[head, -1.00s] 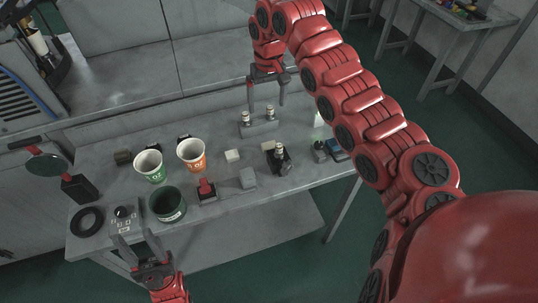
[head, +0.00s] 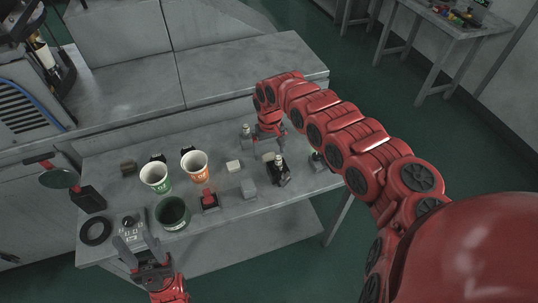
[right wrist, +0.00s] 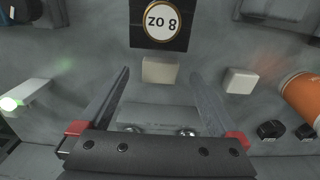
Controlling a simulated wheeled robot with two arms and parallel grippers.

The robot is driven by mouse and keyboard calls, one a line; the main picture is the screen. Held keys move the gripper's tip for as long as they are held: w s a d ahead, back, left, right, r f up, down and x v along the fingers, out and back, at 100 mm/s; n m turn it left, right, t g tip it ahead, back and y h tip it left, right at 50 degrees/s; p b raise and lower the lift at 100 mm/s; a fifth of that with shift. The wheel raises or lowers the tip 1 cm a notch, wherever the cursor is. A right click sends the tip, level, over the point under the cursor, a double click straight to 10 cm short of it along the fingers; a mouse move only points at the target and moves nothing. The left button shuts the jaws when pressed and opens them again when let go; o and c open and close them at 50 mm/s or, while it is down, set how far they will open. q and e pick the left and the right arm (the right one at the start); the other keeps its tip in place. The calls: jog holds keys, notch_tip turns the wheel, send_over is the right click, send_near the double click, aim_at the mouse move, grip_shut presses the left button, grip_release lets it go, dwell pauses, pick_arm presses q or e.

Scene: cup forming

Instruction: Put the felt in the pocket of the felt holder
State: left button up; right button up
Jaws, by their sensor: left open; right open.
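A small beige block (right wrist: 160,70), possibly the felt, lies on the table just past my right fingertips in the right wrist view. It also shows in the head view (head: 267,157). A grey bar with two shiny knobs (right wrist: 158,115) lies between the fingers, nearer the palm. I cannot tell which piece is the felt holder, and no pocket shows clearly. My right gripper (right wrist: 160,76) is open and empty, low over this spot; in the head view its fingers (head: 268,146) are partly hidden. My left gripper (head: 136,240) is open and empty at the table's front left.
Green (head: 155,178) and orange (head: 195,166) cups and a dark pot (head: 173,213) stand left.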

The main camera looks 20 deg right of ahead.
aim_at(268, 156)
jog(key=shift+f, duration=1.35)
grip_shut()
